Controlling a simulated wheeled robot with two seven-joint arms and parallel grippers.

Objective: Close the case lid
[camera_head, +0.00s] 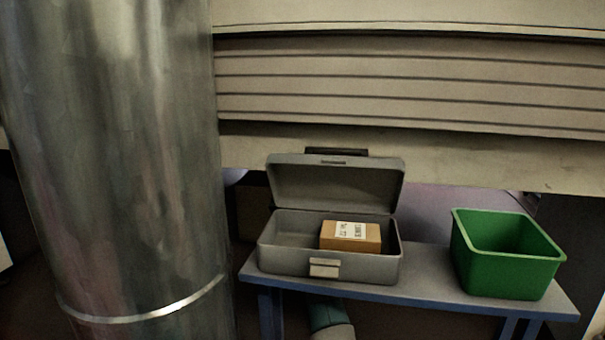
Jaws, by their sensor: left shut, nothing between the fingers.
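The grey case (282,262) stands on a narrow table with its lid (335,187) raised, tilted back and hinged at the rear. A dark handle sits on the lid's top edge, and a pale latch (324,267) is on the case's front. A brown box (350,237) with a white label lies inside, to the right. My left gripper (326,312) shows only as a small teal and beige part at the bottom, below the table's front edge and apart from the lid. It is shut and empty; its fingertips are not distinct. My right gripper is out of view.
A green bin (505,257), which looks empty, stands on the grey table (428,285) right of the case, with a bare gap between them. A large metal duct (120,160) rises close on the left. A beige ribbed wall (420,90) is behind the table.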

